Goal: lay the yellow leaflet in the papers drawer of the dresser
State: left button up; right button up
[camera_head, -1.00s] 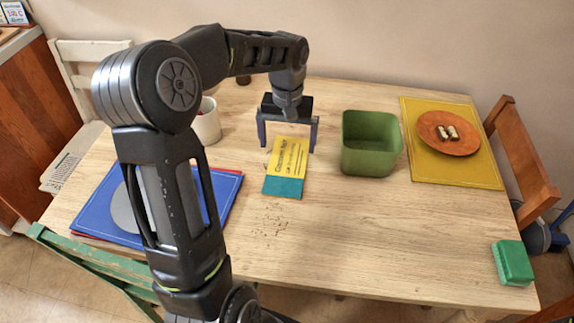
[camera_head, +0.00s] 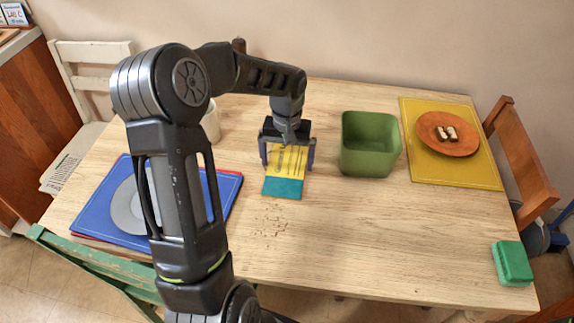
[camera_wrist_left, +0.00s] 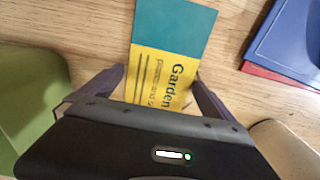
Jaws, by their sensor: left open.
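The yellow leaflet (camera_head: 284,164) lies on the table with a teal band at its near end. In the left wrist view the leaflet (camera_wrist_left: 165,75) shows the word "Garden" and lines of print. My left gripper (camera_head: 287,163) is open over the leaflet, with one finger on each side of it. In the left wrist view its fingers (camera_wrist_left: 152,88) stand apart along the leaflet's two long edges. I cannot tell whether the fingers touch the paper. The papers drawer is not clearly visible. My right gripper is not in view.
A green bin (camera_head: 370,145) stands right of the leaflet. A blue mat (camera_head: 95,215) with a grey plate lies left. A yellow mat (camera_head: 455,172) bears an orange plate. Crumbs (camera_head: 270,220) lie before the leaflet.

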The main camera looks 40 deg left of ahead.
aim_at(287, 166)
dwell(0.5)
pick_arm(q)
jog(key=c, duration=1.2)
notch_tip(287, 166, up, 10)
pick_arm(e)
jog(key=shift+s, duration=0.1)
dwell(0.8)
